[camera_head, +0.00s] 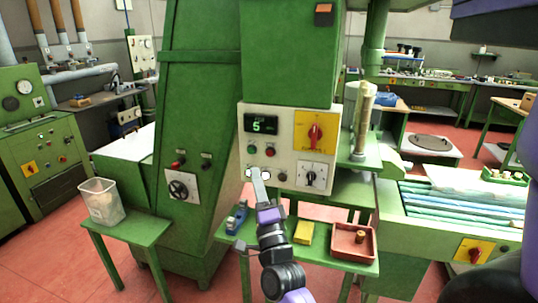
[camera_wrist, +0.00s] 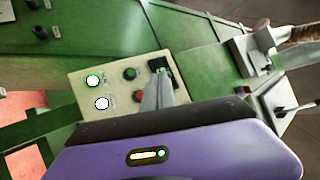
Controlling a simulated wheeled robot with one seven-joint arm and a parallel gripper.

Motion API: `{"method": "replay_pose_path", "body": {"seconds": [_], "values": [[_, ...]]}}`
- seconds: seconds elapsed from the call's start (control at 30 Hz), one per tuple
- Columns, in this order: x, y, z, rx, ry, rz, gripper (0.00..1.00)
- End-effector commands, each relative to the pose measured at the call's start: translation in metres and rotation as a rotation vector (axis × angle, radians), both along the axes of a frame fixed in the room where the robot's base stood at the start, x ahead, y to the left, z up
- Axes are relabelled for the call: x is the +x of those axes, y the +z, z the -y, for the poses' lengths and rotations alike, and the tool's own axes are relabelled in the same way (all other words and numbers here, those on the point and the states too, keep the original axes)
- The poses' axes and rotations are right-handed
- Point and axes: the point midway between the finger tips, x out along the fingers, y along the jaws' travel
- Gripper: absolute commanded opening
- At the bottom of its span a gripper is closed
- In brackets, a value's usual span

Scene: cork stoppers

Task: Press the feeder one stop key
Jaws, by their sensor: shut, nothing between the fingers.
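A cream control panel (camera_head: 288,122) on the green machine carries a display reading 5 (camera_head: 262,124). Below the display sit a green button (camera_head: 252,149) and a red button (camera_head: 270,151). In the wrist view the red button (camera_wrist: 129,73) lies left of the fingers. The labels are too small to read, so I cannot tell which key is feeder one's stop. My gripper (camera_head: 258,172) is shut and empty, in front of the panel's lower left part. In the wrist view its fingers (camera_wrist: 158,85) overlap the display end of the panel. I see no clear contact.
White round lamps or buttons (camera_wrist: 95,81) are on the panel. A yellow plate with a red rotary switch (camera_head: 315,132) is at its right. Below stands a green bench with a blue tool (camera_head: 236,218), a yellow block (camera_head: 304,232) and a red tray (camera_head: 368,254).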

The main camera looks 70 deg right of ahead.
Motion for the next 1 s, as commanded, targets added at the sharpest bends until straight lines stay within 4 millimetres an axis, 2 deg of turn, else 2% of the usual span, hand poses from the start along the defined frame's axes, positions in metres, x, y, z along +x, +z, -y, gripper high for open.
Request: {"method": "replay_pose_path", "body": {"seconds": [0.27, 0.43, 1.0], "values": [[0.000, -0.001, 0.000, -0.001, 0.000, -0.002, 0.00], [0.000, -0.002, 0.008, -0.004, -0.002, -0.001, 0.00], [0.006, -0.004, 0.075, -0.003, -0.001, -0.003, 0.00]]}}
